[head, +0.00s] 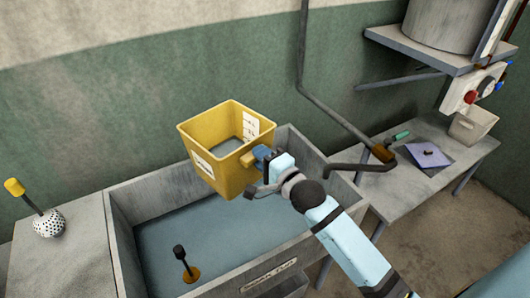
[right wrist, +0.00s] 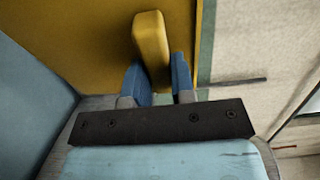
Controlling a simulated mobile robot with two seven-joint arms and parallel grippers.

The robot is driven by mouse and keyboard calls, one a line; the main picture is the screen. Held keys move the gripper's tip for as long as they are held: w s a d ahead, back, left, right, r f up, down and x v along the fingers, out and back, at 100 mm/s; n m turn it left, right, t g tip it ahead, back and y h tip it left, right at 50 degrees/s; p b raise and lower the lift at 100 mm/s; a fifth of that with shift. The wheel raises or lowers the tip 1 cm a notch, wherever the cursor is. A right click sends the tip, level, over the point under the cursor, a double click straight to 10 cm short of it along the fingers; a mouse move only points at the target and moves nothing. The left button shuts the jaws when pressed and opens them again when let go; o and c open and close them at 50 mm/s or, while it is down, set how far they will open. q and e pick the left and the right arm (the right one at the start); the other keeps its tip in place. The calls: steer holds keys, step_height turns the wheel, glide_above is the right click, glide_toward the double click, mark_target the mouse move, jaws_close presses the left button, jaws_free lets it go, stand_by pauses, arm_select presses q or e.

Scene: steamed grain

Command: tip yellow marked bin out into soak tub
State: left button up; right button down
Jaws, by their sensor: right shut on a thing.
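The yellow bin (head: 236,172) with white labels is held above the soak tub (head: 122,245), near its back side, and looks roughly upright. Through its open top I see a grey-blue surface inside. My right gripper (head: 262,160) is shut on the bin's yellow handle at its right side. In the right wrist view the blue fingers (right wrist: 157,80) of the gripper are on both sides of the handle (right wrist: 151,45), with the yellow bin wall (right wrist: 80,40) behind. The grey tub holds a blue-grey surface, probably liquid, below the bin. My left gripper is not in view.
A black-handled tool with an orange base (head: 188,268) is in the tub. A dotted white ball with a yellow-topped stick (head: 48,222) stands on the left counter. A pipe (head: 335,115) comes down behind the tub. The right table holds a purple board (head: 428,154) and a beige container (head: 472,124).

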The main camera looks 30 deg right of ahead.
steer(key=w+d+f+n+y+b, duration=0.4)
steer(key=w+d+n+b, duration=0.2)
steer(key=d+n+b, duration=0.4)
arm_select(q)
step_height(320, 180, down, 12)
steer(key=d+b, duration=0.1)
steer(key=b, duration=0.4)
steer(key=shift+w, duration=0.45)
arm_select(e)
steer(key=s+a+f+n+y, duration=0.1)
steer(key=s+a+f+n, duration=0.2)
steer(key=n, duration=0.6)
steer(key=shift+s+a+f, duration=0.35)
steer(key=shift+s+a, duration=0.05)
steer(key=shift+a, duration=0.8)
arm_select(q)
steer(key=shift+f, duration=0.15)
